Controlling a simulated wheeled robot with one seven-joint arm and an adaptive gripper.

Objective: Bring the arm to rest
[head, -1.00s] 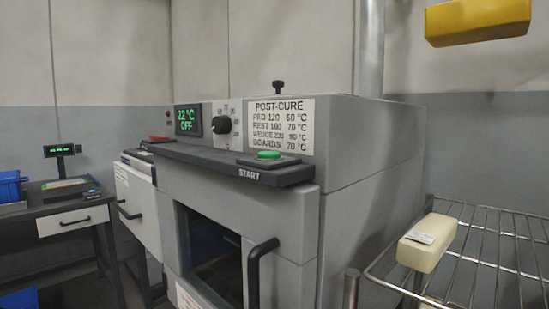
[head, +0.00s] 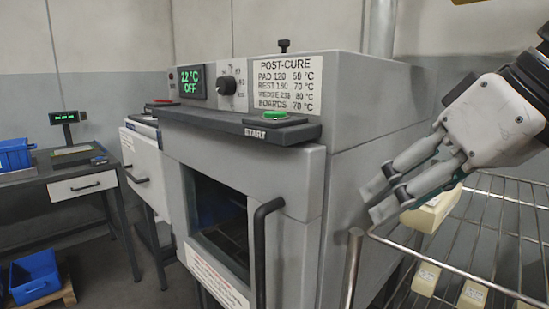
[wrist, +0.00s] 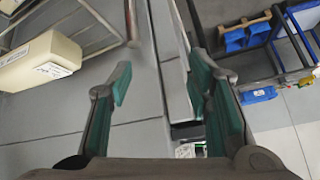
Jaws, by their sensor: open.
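My gripper (head: 378,200) has entered the head view from the right. It is open and empty, its fingers pointing down and left beside the grey oven's right side. In the head view it passes in front of a cream block (head: 432,213) on the wire rack, hiding part of it. In the wrist view the two teal-padded fingers of my gripper (wrist: 162,80) stand apart with nothing between them. The cream block (wrist: 38,62) shows left of the fingers there, apart from them.
The oven (head: 370,165) has a protruding front shelf and a door handle (head: 262,250). The wire rack (head: 500,225) stands at right, with more cream blocks lower down. A bench (head: 60,195) and a blue bin (head: 35,275) are at left. Floor shows between bench and oven.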

